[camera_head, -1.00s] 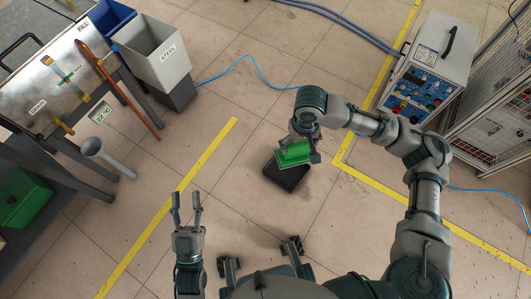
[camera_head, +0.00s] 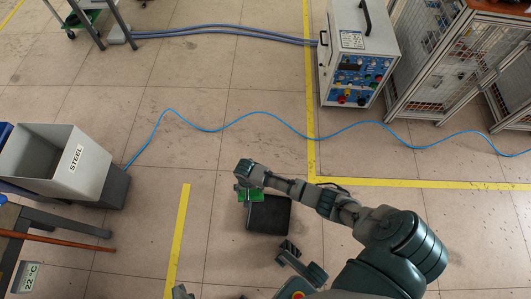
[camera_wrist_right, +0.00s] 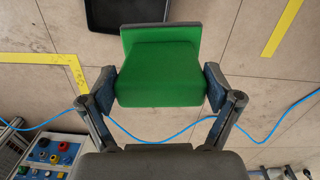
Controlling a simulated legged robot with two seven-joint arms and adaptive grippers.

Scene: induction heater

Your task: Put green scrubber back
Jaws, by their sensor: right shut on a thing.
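The green scrubber (camera_head: 250,195) is in my right gripper (camera_head: 246,188), off the floor in the head view. In the right wrist view the green scrubber (camera_wrist_right: 158,72) is a bright green block, clamped from both sides between the fingers of my right gripper (camera_wrist_right: 161,85). A black tray (camera_head: 270,216) lies on the floor, beside and partly behind the scrubber in the head view. The black tray (camera_wrist_right: 126,14) also shows at the top of the wrist view. Only a small grey piece, likely a tip of my left gripper (camera_head: 180,292), shows at the bottom edge.
A grey bin marked STEEL (camera_head: 76,160) stands at left beside a table (camera_head: 12,225). A control cabinet (camera_head: 360,60) and a wire-sided cage cabinet (camera_head: 455,60) stand at upper right. A blue cable (camera_head: 240,120) crosses the tiled floor, with yellow lines nearby.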

